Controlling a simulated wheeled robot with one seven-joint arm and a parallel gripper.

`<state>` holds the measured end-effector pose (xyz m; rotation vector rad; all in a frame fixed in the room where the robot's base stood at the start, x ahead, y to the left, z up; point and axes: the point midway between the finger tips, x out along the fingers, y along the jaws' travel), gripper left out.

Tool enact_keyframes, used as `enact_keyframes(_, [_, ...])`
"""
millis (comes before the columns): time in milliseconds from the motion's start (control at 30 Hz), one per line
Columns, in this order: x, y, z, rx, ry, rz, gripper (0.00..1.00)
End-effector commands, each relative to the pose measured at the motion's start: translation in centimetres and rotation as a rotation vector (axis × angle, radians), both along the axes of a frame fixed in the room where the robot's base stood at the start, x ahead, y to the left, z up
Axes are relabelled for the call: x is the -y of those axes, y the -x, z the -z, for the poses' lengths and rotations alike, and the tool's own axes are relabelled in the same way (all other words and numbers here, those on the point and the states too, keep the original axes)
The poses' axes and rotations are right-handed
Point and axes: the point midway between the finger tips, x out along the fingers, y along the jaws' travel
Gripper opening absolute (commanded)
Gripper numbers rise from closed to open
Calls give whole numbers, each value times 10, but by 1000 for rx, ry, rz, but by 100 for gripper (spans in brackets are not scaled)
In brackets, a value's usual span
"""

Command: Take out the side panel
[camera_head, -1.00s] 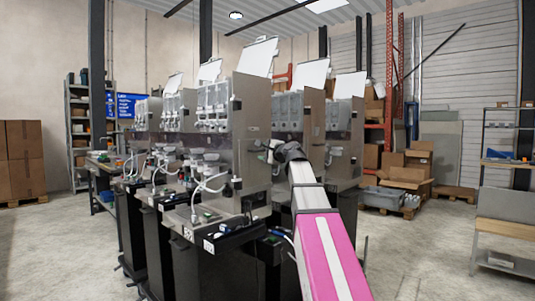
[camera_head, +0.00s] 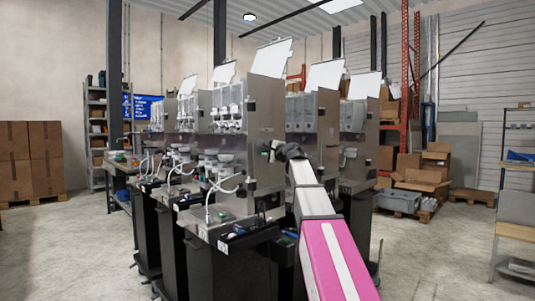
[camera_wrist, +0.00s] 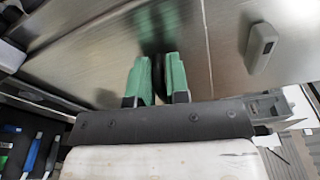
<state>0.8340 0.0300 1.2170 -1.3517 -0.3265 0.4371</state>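The side panel (camera_head: 264,119) is a flat grey metal sheet on the right-hand side of the nearest dispenser in the row. In the head view my gripper (camera_head: 270,150) is at this panel, partly hidden by my wrist. In the wrist view the brushed metal panel (camera_wrist: 90,62) fills much of the picture. The panel is upright against the dispenser.
A small grey latch-like piece (camera_wrist: 262,46) is on the metal at the right of the wrist view. More dispensers (camera_head: 304,118) stand close behind. A black tray (camera_head: 250,235) juts out at the nearest machine's front. Floor is clear at right (camera_head: 430,255).

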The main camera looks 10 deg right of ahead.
Motion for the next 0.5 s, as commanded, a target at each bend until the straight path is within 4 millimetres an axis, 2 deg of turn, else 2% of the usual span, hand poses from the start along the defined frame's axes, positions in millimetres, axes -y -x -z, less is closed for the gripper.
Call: enact_keyframes(500, [0,0,-7,-1,-3,-1,0])
